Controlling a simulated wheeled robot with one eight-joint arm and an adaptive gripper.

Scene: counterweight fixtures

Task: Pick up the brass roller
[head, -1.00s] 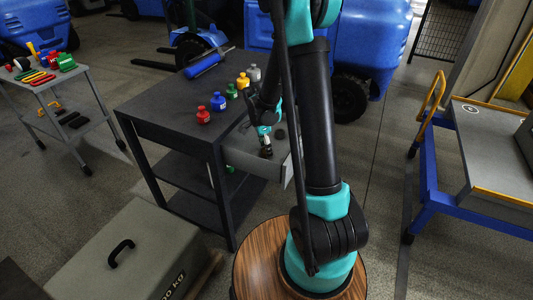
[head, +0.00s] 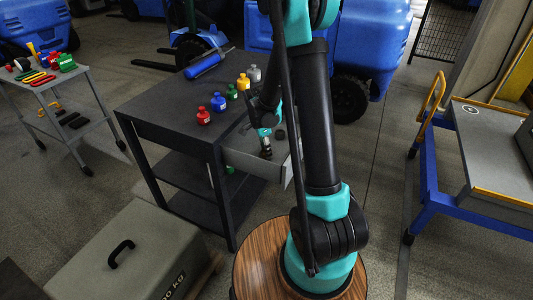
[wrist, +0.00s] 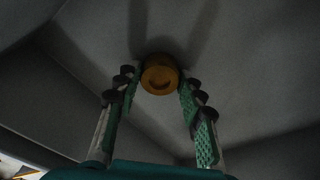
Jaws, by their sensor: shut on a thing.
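The brass roller (wrist: 160,77) shows in the wrist view as a short yellow-brown cylinder, its round end facing the camera. It is between the tips of my gripper (wrist: 160,88), whose green-padded fingers are shut on it. Below the roller is the grey floor of the open drawer (head: 245,164). In the head view my gripper (head: 265,148) reaches down into this drawer, and I cannot make out the roller there.
The dark table (head: 160,112) holds several coloured bottles and a blue cylinder (head: 203,66). The drawer walls stand close around my gripper. A grey weight block (head: 125,250) lies at lower left. A blue-framed cart (head: 440,205) stands at right.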

